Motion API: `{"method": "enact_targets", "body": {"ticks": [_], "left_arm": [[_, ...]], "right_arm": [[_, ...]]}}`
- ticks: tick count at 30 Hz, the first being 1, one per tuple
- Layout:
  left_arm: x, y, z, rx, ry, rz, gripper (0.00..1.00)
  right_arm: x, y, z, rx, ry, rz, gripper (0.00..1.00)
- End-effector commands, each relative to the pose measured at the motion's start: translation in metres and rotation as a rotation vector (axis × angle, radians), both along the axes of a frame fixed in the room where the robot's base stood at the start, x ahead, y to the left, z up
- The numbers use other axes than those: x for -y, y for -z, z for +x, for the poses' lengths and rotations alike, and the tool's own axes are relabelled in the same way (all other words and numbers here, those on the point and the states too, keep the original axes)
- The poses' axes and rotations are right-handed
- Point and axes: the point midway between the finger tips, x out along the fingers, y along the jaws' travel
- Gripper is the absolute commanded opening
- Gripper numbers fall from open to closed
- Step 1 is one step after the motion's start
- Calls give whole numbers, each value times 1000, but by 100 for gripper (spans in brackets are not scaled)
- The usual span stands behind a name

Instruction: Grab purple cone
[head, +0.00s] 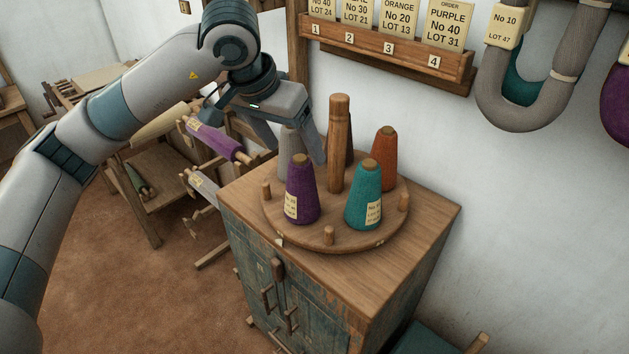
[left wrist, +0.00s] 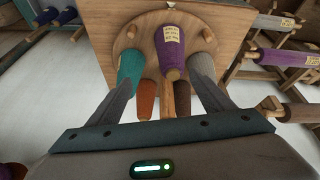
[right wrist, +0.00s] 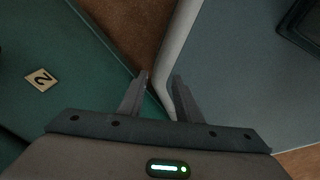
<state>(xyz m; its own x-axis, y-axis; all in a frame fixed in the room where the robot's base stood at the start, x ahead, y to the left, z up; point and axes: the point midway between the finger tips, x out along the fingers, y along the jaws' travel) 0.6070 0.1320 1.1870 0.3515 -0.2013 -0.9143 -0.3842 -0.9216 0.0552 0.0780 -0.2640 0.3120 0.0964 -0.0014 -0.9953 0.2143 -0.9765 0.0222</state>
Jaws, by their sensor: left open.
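The purple cone (head: 301,190) stands upright with a pale label on the front left of the round wooden turntable (head: 325,235). It also shows in the left wrist view (left wrist: 171,55), between my finger lines and beyond the tips. My left gripper (head: 297,150) is open and empty, above and behind the purple cone by the grey cone (head: 291,150). I see no contact with the purple cone. My right gripper (right wrist: 161,80) is open with a narrow gap, away from the cones.
A tall wooden post (head: 339,140) rises mid-turntable. A teal cone (head: 364,200), an orange cone (head: 384,150) and a mostly hidden brown cone (left wrist: 182,92) share the turntable. Short pegs line its rim. The cabinet (head: 425,215) stands below; a card rack (head: 400,55) hangs behind.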

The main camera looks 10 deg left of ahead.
Motion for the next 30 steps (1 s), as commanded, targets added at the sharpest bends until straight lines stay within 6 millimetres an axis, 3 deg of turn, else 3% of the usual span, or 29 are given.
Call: {"method": "enact_targets", "body": {"ticks": [3,8,13,17,23,30], "left_arm": [[-11,-6,4,20,-6,43,74],[-14,-7,5,24,-7,54,74],[-14,-6,5,23,-7,53,74],[-13,-4,6,21,-6,51,74],[-10,11,12,17,-6,52,74],[-4,46,26,15,-6,51,74]], "right_arm": [[4,0,4,5,-1,-4,31],[2,0,-3,-3,0,-2,31],[-11,0,-21,-23,3,11,31],[-18,-1,-22,-24,3,19,31],[-14,-11,-10,-11,2,14,31],[-6,-29,-6,-7,0,7,31]]}}
